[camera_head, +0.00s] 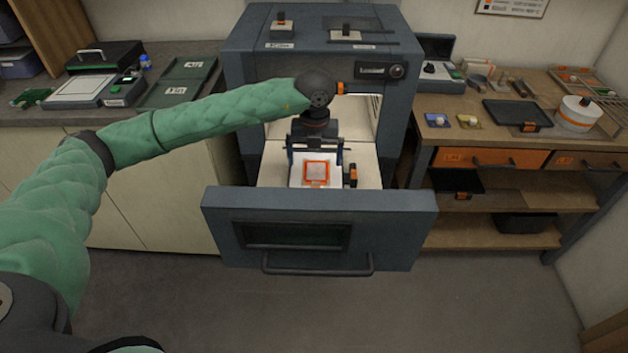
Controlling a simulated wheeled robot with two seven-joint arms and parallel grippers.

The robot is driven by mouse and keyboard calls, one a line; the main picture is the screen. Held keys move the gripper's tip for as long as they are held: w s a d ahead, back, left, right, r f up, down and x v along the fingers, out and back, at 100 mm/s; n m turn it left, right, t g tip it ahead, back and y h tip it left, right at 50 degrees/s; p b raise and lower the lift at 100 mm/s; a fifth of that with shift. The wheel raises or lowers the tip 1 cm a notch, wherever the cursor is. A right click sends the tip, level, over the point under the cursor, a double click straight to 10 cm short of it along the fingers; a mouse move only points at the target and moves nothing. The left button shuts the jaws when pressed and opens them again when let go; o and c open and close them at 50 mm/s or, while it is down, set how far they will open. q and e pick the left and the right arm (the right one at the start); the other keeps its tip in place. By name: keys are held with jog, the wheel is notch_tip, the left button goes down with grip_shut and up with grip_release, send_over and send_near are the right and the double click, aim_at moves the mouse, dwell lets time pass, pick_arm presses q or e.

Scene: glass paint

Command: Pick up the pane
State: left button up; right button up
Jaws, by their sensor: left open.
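The pane appears to be a small pale square with an orange rim (317,171). It lies on a white plate (298,182) inside the pulled-out front of the dark blue-grey kiln-like cabinet (240,85). My left gripper (315,158) reaches in from the left, pointing down just behind and above the pane. Its two dark fingers are spread wide, and no object shows between them. Whether the fingertips touch the plate is hard to tell. My right gripper is not in view.
A left counter (35,115) and right workbench (475,135) hold other items.

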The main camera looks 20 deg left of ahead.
aim_at(316, 182)
pick_arm(q)
jog(key=shift+s+d+f, duration=0.1)
jog(key=shift+s+f, duration=0.05)
jog(key=shift+f, duration=0.3)
notch_tip(316, 182, down, 2)
jog(key=shift+f+p, duration=0.1)
jog(key=shift+p, duration=0.2)
jog(key=f+p, duration=0.2)
jog(key=f, duration=0.1)
jog(key=f+p, duration=0.1)
jog(key=shift+w+f, duration=0.25)
jog(key=shift+w, duration=0.05)
jog(key=shift+f, duration=0.5)
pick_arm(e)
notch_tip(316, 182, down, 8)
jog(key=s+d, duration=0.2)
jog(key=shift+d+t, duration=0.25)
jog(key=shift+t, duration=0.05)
pick_arm(q)
jog(key=shift+c, duration=0.2)
jog(key=c, duration=1)
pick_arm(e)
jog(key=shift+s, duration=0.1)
